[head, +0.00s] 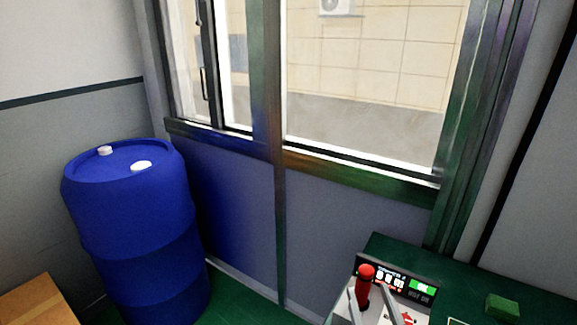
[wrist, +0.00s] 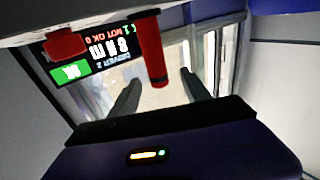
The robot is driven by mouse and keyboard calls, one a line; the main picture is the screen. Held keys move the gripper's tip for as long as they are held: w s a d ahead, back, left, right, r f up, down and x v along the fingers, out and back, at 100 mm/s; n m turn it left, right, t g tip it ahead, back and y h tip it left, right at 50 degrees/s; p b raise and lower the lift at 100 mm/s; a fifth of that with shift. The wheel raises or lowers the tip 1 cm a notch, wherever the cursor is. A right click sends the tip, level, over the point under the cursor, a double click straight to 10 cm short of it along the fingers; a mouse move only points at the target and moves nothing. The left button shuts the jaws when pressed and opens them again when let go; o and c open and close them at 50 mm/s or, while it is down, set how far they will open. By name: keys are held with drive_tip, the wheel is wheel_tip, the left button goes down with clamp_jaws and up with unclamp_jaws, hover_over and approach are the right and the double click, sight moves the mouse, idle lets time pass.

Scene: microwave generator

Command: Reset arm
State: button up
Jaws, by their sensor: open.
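My gripper (wrist: 161,77) shows in the wrist view with its two dark fingers spread apart. The red lever handle (wrist: 150,50) appears in the gap between the fingers, closer to the left one; I cannot tell whether they touch. In the head view the red handle (head: 365,285) stands up from a control panel (head: 340,307) at the bottom edge. Grey bars flank it there and look like my fingers. A lit display (head: 402,283) with a green field sits behind the handle; it also shows upside down in the wrist view (wrist: 88,52).
The panel stands on a dark green table (head: 390,245), with a small green block (head: 503,307) to its right. A blue barrel (head: 135,210) stands at the left, beside a cardboard box (head: 38,303). A framed window (head: 360,172) is behind. The space above the table looks clear.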

drive_tip(key=s+f+g, duration=0.1)
drive_tip(key=s+g, duration=0.2)
drive_tip(key=s, duration=3.5)
drive_tip(key=shift+d+g, duration=0.35)
drive_tip(key=shift+g, duration=0.05)
